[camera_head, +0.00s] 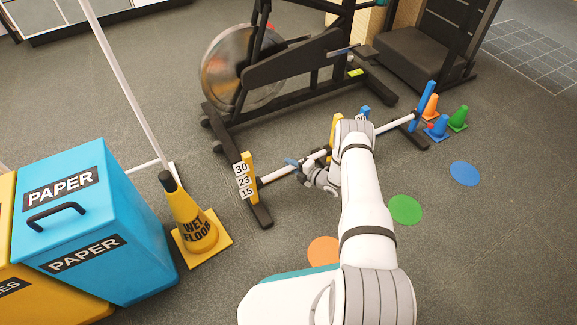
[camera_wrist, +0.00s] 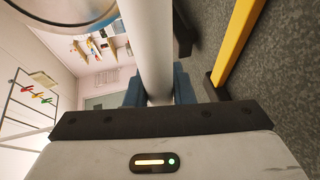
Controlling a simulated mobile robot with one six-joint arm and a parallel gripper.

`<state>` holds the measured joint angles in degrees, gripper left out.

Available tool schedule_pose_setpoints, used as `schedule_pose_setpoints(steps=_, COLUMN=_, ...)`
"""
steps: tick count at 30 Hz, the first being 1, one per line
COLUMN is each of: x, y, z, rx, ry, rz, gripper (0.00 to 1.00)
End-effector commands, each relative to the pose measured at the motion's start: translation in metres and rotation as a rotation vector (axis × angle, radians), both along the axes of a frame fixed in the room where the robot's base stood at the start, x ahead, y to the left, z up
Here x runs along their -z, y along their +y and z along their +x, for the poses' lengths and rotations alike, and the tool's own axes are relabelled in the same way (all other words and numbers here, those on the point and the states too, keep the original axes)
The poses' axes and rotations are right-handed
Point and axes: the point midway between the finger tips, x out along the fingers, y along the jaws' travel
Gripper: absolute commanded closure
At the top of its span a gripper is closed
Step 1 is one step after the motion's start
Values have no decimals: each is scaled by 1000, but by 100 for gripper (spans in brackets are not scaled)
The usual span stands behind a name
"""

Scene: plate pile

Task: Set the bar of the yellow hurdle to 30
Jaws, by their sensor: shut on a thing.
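The yellow hurdle stands on the grey floor, with its left yellow post (camera_head: 250,172) and its right post (camera_head: 336,128) in the head view. Cards reading 30, 23 and 15 (camera_head: 243,180) run down beside the left post. Its white bar (camera_head: 275,177) spans between the posts; its end meets the left post near the lower numbers, but I cannot tell the exact notch. My gripper (camera_head: 306,170) is shut around the bar between the posts. In the wrist view the bar (camera_wrist: 147,45) passes between my blue finger pads (camera_wrist: 157,90), and a yellow post (camera_wrist: 238,42) shows to the right.
A blue hurdle (camera_head: 414,119) stands to the right, beside small cones (camera_head: 437,127). An exercise bike (camera_head: 290,65) stands close behind. A wet-floor cone (camera_head: 190,222) and blue paper bin (camera_head: 95,225) are at left. Flat floor discs (camera_head: 404,209) lie in front.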

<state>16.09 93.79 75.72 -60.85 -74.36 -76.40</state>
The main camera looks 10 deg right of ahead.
Motion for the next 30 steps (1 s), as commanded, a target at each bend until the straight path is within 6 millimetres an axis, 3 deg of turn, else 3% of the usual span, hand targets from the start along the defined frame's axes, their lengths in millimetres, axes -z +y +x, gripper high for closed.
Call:
schedule_pose_setpoints(steps=5, x=1, y=0, z=-1, rx=1, ry=2, rz=-1, gripper=100)
schedule_pose_setpoints(steps=6, x=1, y=20, z=-1, rx=-8, ry=5, rz=0, gripper=100)
schedule_pose_setpoints(steps=11, x=-6, y=1, z=-1, rx=3, ry=3, rz=0, gripper=100)
schedule_pose_setpoints(steps=14, x=-22, y=-2, z=0, rx=6, ry=2, rz=0, gripper=100)
schedule_pose_setpoints(steps=24, x=-105, y=-5, z=2, rx=9, ry=-2, rz=0, gripper=100)
schedule_pose_setpoints(steps=30, x=-140, y=-4, z=2, rx=9, ry=-4, rz=0, gripper=100)
